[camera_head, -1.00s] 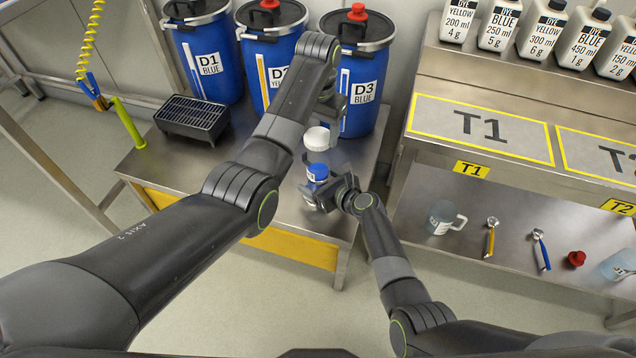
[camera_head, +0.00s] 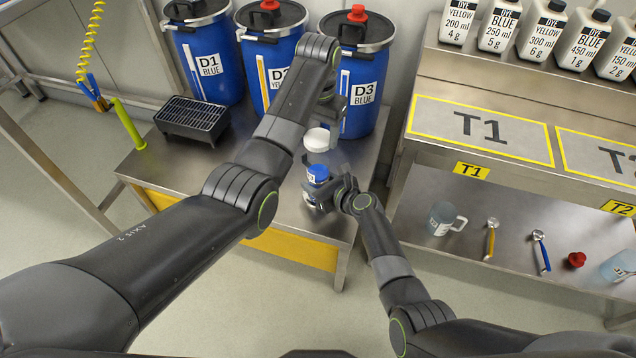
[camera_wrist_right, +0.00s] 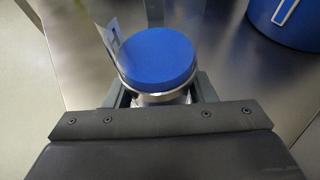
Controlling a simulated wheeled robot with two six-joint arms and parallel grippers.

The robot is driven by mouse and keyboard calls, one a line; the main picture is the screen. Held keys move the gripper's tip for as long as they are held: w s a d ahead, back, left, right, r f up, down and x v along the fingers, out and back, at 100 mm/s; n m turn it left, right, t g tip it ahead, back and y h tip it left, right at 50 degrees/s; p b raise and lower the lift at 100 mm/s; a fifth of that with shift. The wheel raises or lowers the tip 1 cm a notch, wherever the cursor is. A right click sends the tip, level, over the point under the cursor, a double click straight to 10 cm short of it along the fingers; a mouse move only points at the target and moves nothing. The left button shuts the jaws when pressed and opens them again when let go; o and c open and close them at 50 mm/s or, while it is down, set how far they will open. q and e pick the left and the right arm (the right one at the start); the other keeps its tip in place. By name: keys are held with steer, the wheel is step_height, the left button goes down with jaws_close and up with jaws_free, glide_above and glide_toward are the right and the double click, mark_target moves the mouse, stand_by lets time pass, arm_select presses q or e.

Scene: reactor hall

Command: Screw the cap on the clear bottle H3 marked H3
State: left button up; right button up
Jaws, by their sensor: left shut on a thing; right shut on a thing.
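Blue drums D1 (camera_head: 209,68), D2 (camera_head: 270,50) and D3 (camera_head: 362,105) stand at the back of the steel table (camera_head: 160,165). A black grated box (camera_head: 192,118) is on the left. The right shelf holds a mug (camera_head: 443,218), spoons and a red cap (camera_head: 576,260).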

arm_select(q)
glide_above(318, 156)
steer(key=s, duration=0.3)
steer(key=shift+w+f, duration=0.2)
steer(key=shift+f, duration=2.25)
steer(key=shift+f, duration=0.1)
steer(key=shift+f, duration=0.8)
steer(key=shift+f, duration=0.55)
